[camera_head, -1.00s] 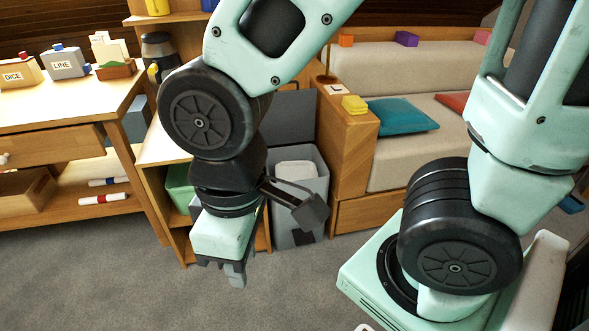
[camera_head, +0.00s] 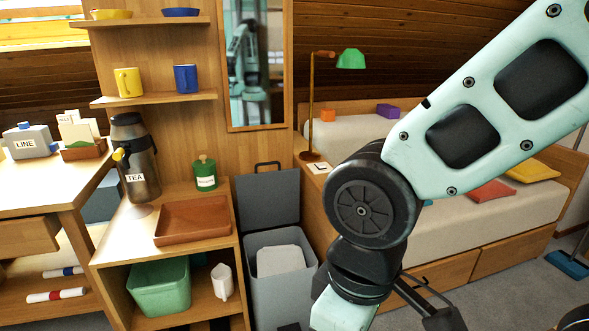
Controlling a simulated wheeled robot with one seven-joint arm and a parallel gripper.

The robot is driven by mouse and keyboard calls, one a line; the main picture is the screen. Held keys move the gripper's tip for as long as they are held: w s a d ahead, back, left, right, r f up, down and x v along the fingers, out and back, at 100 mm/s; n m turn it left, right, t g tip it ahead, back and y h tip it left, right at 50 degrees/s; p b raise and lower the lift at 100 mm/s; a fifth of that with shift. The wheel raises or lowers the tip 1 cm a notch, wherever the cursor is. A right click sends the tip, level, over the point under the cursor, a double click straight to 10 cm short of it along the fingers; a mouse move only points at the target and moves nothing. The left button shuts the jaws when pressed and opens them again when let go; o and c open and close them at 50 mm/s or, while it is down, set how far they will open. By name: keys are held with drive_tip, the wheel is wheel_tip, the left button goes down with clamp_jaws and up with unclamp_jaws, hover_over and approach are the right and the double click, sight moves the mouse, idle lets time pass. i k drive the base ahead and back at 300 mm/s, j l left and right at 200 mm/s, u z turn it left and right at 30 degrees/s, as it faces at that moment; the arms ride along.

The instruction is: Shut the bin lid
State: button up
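The grey bin (camera_head: 283,297) stands on the floor between the wooden shelf unit and the sofa. Its darker grey lid (camera_head: 268,199) stands open, tilted up at the back, with a dark handle (camera_head: 267,166) at its top edge. A whitish item (camera_head: 281,260) shows inside the bin. My arm comes down from the upper right, in front of the sofa and just right of the bin. My gripper's fingers are below the bottom edge of the picture, so their state is hidden.
The shelf unit left of the bin holds a brown tray (camera_head: 193,220), a green tin (camera_head: 205,174), a tea flask (camera_head: 135,157) and a green tub (camera_head: 159,289). A mirror (camera_head: 255,65) hangs behind. The sofa (camera_head: 497,211) and a green lamp (camera_head: 350,59) are at the right.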

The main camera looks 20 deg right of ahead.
sight(268, 199)
drive_tip(key=i+j, duration=0.1)
drive_tip(key=i, duration=1.3)
drive_tip(key=l+z, duration=0.05)
